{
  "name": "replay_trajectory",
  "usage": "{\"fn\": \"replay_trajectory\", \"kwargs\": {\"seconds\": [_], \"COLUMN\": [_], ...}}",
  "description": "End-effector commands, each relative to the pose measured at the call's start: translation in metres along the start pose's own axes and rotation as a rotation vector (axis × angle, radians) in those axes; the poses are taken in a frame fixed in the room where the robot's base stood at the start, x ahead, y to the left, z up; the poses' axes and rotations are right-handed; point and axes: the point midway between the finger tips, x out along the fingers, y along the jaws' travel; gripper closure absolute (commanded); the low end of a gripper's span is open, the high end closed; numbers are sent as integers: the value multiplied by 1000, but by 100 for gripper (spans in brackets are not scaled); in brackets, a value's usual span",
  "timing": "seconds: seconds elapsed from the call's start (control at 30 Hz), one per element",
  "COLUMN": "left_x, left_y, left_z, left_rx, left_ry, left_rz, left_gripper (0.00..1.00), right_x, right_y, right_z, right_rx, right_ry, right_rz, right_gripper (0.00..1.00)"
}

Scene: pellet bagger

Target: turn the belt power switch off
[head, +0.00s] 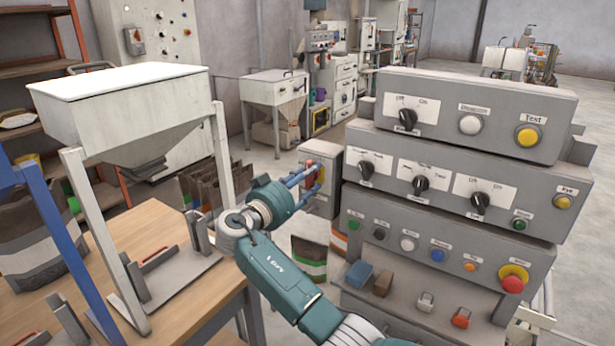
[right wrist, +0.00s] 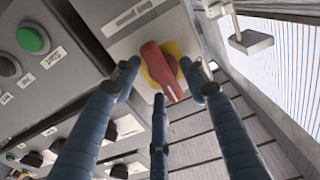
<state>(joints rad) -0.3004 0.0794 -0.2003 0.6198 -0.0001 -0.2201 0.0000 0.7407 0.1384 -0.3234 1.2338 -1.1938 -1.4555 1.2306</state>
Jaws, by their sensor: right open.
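A red rotary handle on a yellow plate, apparently the belt power switch (right wrist: 160,68), is on a grey box (head: 325,205) at the left side of the control console. In the head view the switch is partly hidden behind my right gripper's fingers. My right gripper (head: 310,176) is open, its blue fingers reaching to the box face. In the right wrist view the three fingers (right wrist: 165,85) stand around the red handle, one below and two above at either side. I cannot tell whether they touch it. My left gripper is not in view.
The control console (head: 475,150) with several knobs and buttons stands close on the right. A white hopper (head: 125,105) on legs stands over the wooden table (head: 160,220) on the left. Small blocks (head: 360,274) lie on the console's lower shelf. Open floor lies behind.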

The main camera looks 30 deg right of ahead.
Motion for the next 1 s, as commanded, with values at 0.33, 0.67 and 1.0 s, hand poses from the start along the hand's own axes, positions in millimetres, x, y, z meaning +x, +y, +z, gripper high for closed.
{"fn": "replay_trajectory", "kwargs": {"seconds": [0.33,0.67,1.0], "left_x": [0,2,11], "left_y": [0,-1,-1], "left_z": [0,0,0], "left_rx": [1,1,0], "left_ry": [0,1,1], "left_rz": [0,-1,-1], "left_gripper": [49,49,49], "right_x": [0,0,0], "right_y": [0,0,-1], "right_z": [0,0,0], "right_rx": [0,-19,-199], "right_ry": [0,0,1], "right_rz": [0,0,0], "right_gripper": [92,100,100]}}
